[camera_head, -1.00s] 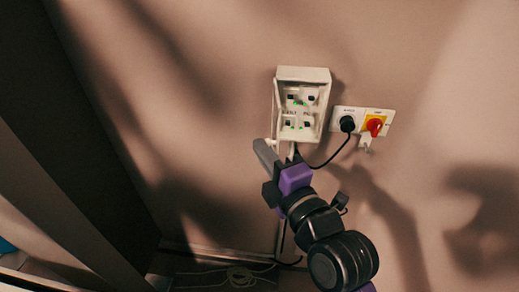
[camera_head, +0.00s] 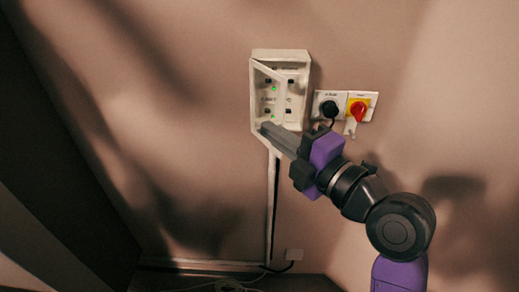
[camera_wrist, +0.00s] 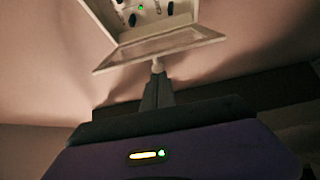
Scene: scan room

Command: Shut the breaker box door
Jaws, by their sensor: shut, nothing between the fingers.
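The white breaker box (camera_head: 281,55) is fixed to the wall, with dark switches and green lights inside. Its door (camera_head: 254,95), a pale frame with a see-through pane, is hinged on the left. It stands partly open, angled across the left part of the opening. My gripper (camera_head: 267,128) is shut and empty, its tip at the door's lower part. In the wrist view the door (camera_wrist: 160,50) slants across below the box (camera_wrist: 104,14), and my gripper's fingers (camera_wrist: 158,78) reach up to its lower edge. I cannot tell whether they touch.
Right of the box are a black plug (camera_head: 329,108) and a red-and-yellow rotary switch (camera_head: 358,110) on a white plate. A pale conduit (camera_head: 271,205) runs down the wall to the floor. A dark panel (camera_head: 60,170) stands at the left. The wall left of the box is bare.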

